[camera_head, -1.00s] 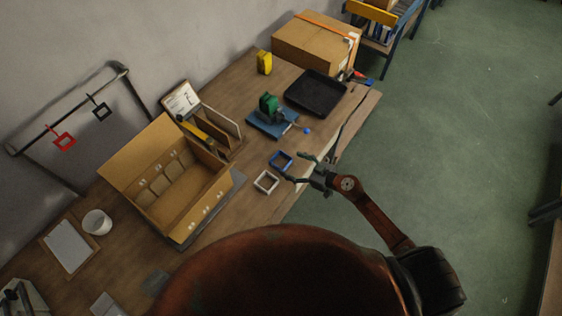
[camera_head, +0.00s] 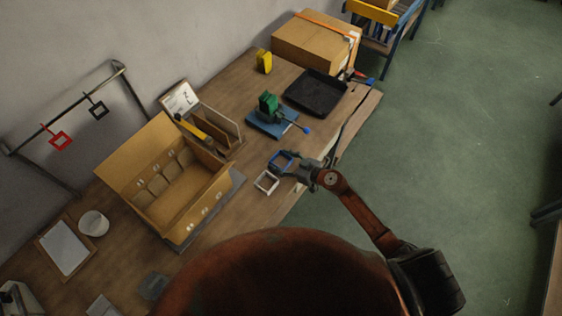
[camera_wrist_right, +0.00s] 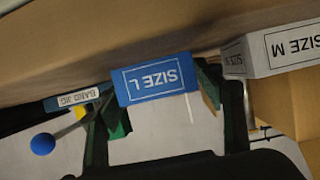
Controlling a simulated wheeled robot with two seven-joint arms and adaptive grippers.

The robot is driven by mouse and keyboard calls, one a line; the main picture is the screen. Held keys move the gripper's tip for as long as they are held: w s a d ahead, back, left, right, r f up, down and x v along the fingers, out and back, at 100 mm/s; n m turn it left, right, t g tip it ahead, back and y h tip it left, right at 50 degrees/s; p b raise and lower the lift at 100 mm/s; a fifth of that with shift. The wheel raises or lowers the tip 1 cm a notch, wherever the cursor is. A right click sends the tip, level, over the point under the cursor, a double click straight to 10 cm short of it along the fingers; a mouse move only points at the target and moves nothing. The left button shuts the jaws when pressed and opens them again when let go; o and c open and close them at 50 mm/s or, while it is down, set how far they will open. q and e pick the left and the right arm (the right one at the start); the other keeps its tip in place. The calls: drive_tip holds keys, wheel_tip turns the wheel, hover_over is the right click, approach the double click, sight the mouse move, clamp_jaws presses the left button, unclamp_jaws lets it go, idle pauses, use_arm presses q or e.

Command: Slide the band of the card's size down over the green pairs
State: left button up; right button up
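A blue band (camera_head: 281,160) lies at the table's front edge; in the right wrist view the blue band (camera_wrist_right: 158,80) reads SIZE L. My right gripper (camera_head: 287,168) is at this band, its fingers (camera_wrist_right: 163,105) on either side of it. They look spread, and I cannot tell whether they touch it. A white band (camera_head: 266,182) beside it reads SIZE M in the right wrist view (camera_wrist_right: 285,48). The green pairs (camera_head: 268,104) stand on a blue base (camera_head: 272,124). A white card (camera_head: 181,98) stands behind; its mark is too small to read surely. My left gripper is out of view.
An open cardboard box (camera_head: 212,207) stands left of the bands. A black tray (camera_head: 316,92) and a closed carton (camera_head: 312,42) are farther back. A blue-ended lever (camera_head: 306,130) sticks out near the base.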

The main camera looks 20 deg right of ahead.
drive_tip(key=c, duration=0.5)
drive_tip(key=shift+o, duration=0.2)
drive_tip(key=shift+r, duration=0.15)
